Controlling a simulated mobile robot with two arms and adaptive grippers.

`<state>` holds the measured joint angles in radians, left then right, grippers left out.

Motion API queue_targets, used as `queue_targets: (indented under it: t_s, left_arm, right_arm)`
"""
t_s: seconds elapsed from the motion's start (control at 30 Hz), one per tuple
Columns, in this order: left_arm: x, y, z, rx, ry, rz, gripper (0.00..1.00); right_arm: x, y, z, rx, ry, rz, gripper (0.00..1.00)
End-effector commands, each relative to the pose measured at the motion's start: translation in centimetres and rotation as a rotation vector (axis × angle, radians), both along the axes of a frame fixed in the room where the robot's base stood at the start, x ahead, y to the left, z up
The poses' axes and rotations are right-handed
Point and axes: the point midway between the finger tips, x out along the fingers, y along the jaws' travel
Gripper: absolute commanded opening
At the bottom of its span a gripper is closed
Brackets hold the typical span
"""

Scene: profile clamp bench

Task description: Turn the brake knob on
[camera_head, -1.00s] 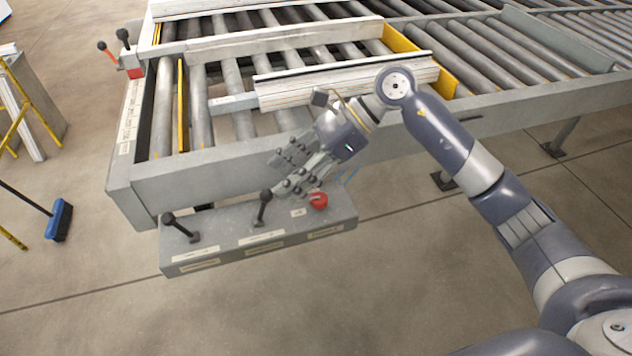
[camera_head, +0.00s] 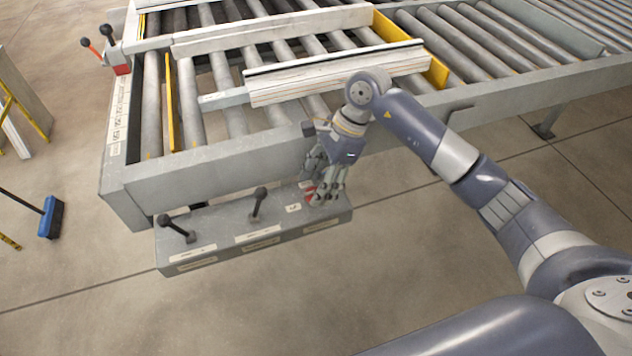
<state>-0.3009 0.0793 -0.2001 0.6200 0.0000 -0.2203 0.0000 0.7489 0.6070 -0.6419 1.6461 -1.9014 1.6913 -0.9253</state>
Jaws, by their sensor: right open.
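The red brake knob (camera_head: 309,195) is at the right end of the grey control box (camera_head: 220,248) on the front of the roller bench. Most of the knob is hidden behind the fingers of my right gripper (camera_head: 321,188). That gripper is open and points down, with its fingers around or just over the knob; I cannot tell whether they touch it. Two black-knobbed levers stand on the same box, a left one (camera_head: 177,229) and a middle one (camera_head: 257,204). My left gripper is not in view.
The roller bench (camera_head: 240,165) with white profiles (camera_head: 340,76) and yellow stops (camera_head: 438,72) lies behind the box. Another pair of levers (camera_head: 97,47) stands on a red base at its far left. A blue broom (camera_head: 51,217) lies on the floor at left. The floor in front is clear.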

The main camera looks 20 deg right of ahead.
Motion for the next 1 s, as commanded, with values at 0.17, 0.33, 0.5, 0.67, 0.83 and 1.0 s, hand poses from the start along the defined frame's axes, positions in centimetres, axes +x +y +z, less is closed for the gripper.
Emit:
queue_targets:
  t_s: [0.17, 0.33, 0.5, 0.67, 0.83, 1.0]
  left_arm:
    - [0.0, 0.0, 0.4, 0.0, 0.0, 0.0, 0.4]
    - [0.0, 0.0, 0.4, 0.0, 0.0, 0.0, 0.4]
    - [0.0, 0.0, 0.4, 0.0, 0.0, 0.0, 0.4]
    - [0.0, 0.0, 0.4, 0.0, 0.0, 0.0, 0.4]
    - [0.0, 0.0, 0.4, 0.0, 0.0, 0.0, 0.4]
    - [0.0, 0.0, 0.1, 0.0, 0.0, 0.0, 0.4]
  right_arm:
    - [-0.1, 0.5, -1.2, 0.0, 0.001, -0.001, 0.51]
    - [0.0, 0.6, -1.5, 0.0, 0.0, 0.0, 0.51]
    - [0.0, 0.6, -1.5, 0.0, 0.0, 0.0, 0.42]
    - [0.0, 0.6, -1.5, 0.0, 0.0, -0.001, 0.08]
    - [0.0, 0.6, -1.5, 0.0, 0.0, -0.002, 0.08]
    - [0.0, 0.5, -1.6, -0.001, -0.001, -0.027, 0.08]
